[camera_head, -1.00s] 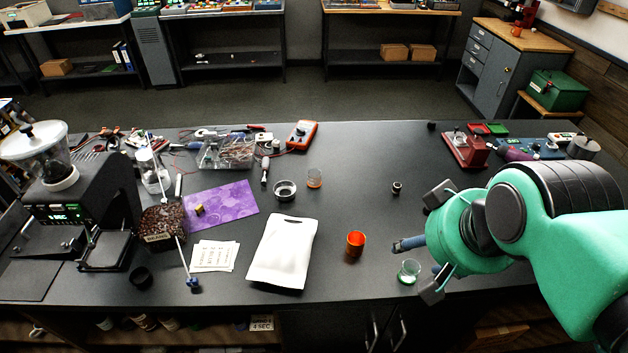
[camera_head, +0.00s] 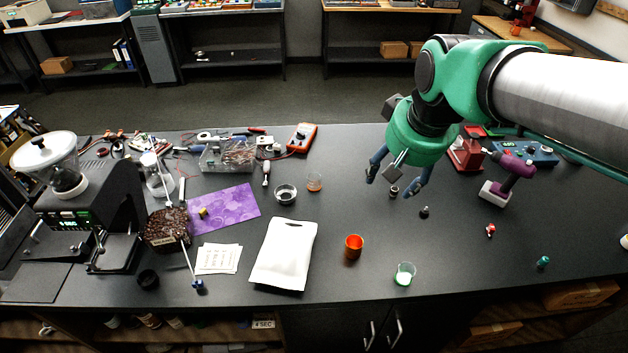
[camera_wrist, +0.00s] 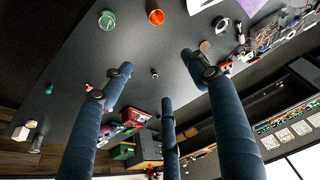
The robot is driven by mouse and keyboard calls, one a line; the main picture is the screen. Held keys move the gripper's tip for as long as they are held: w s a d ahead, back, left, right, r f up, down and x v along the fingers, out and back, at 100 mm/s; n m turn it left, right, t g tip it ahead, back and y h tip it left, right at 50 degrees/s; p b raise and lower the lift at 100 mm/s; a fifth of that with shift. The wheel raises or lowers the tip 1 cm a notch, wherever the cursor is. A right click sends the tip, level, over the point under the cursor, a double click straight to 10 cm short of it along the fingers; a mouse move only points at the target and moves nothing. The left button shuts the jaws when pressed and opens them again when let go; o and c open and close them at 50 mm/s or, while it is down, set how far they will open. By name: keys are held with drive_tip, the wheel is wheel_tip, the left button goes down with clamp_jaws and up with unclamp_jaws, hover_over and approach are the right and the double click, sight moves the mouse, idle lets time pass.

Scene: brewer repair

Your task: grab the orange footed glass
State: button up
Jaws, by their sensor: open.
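An orange glass (camera_head: 354,246) stands upright on the dark bench, right of the white pouch; its foot cannot be made out. It also shows at the top of the wrist view (camera_wrist: 156,16).
A clear glass with green contents (camera_head: 404,274) stands close to the right of the orange glass, near the front edge. A white pouch (camera_head: 284,255) lies to the left. A purple drill (camera_head: 508,175) and small parts are on the right. The bench between gripper and orange glass looks clear.

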drive_tip(key=w+a+g+p, duration=0.1)
drive_tip(key=w+a+p, duration=0.25)
drive_tip(key=w, duration=0.95)
drive_tip(key=n+g+p, duration=0.2)
drive_tip(key=g+p, duration=0.1)
drive_tip(key=p, duration=0.8)
hover_over(314, 177)
drive_tip(key=s, duration=0.2)
wheel_tip(314, 177, down, 23)
drive_tip(key=shift+f, duration=0.1)
drive_tip(key=shift+s+f, duration=0.1)
drive_tip(key=shift+f+p, duration=0.3)
drive_tip(key=shift+f, duration=3.9)
drive_tip(key=shift+f, duration=0.15)
drive_tip(key=shift+f+p, duration=0.6)
drive_tip(key=shift+f, duration=1.85)
